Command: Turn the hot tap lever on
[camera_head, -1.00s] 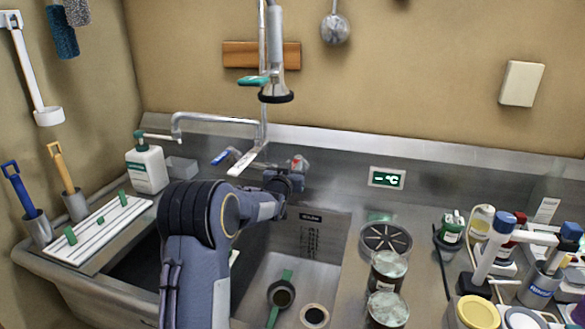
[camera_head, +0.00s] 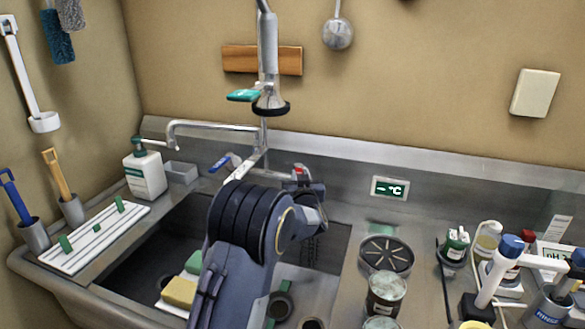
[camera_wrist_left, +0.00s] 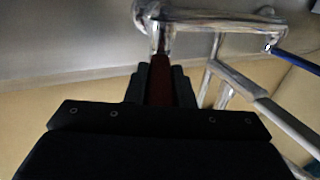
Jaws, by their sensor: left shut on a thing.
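The hot tap lever, marked red (camera_head: 299,171), is at the right of the chrome mixer tap (camera_head: 248,167) on the back of the sink. My left gripper (camera_head: 305,183) is at this lever, and its arm reaches over the sink. In the left wrist view the dark red lever (camera_wrist_left: 160,82) sits between the fingers (camera_wrist_left: 160,88), which are shut on it. The fingers and wrist hide much of the lever. The blue-marked cold lever (camera_head: 219,163) is on the tap's left, and it also shows in the left wrist view (camera_wrist_left: 295,60). My right gripper is not in view.
The spout (camera_head: 205,126) extends left, and a spray head (camera_head: 270,102) hangs above the tap. A display (camera_head: 390,188) showing "- °C" is on the back panel. Jars (camera_head: 386,292) and bottles crowd the right counter. A yellow sponge (camera_head: 179,292) lies in the sink.

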